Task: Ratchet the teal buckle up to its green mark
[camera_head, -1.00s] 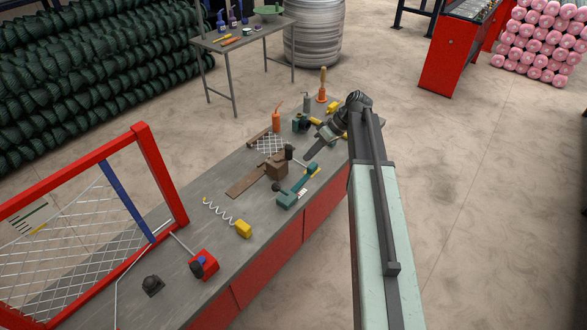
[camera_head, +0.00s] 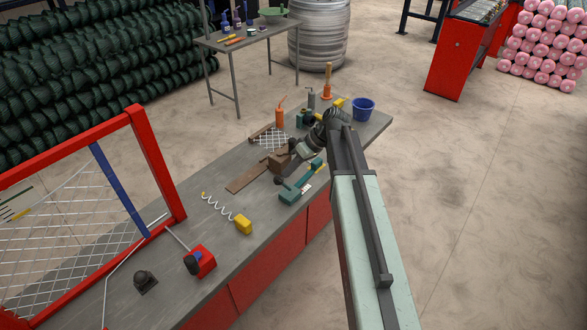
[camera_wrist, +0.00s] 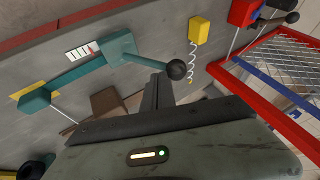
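The teal buckle (camera_head: 293,189) lies on the grey bench, with a teal bar, an end block and a lever tipped by a black ball knob (camera_head: 278,180). In the wrist view the teal block (camera_wrist: 117,47) and the ball knob (camera_wrist: 176,69) show clearly. My gripper (camera_head: 288,165) hovers just behind the buckle, near the brown block. In the wrist view its fingers (camera_wrist: 157,78) look pressed together and empty, with the knob just beyond them.
A brown block (camera_head: 279,161) and plank stand close behind the buckle. A yellow block (camera_head: 243,224) with a coiled wire lies in front, beside a red box (camera_head: 203,261) and the red mesh frame (camera_head: 158,170). A blue bucket (camera_head: 363,110) stands at the far end.

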